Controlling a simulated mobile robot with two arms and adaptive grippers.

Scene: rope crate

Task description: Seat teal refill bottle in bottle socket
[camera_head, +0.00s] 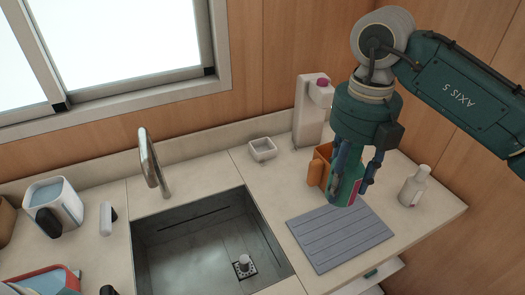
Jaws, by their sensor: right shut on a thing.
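My right gripper (352,188) comes in from the upper right, points down, and is shut on the teal refill bottle (346,187). The fingers hide part of the bottle, which shows a strip of pink at its right side. The bottle is above or beside the far edge of the grey ribbed mat; I cannot tell whether it touches the counter. A white dispenser (308,115) with a pink top stands behind and left of the gripper. I cannot make out the bottle socket for certain. My left gripper is not in view.
An orange holder (319,168) stands just left of the held bottle. A white bottle (413,186) stands to the right. The grey mat (335,240) is clear in front. The sink (190,240), faucet (150,160) and small white dish (262,149) are to the left.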

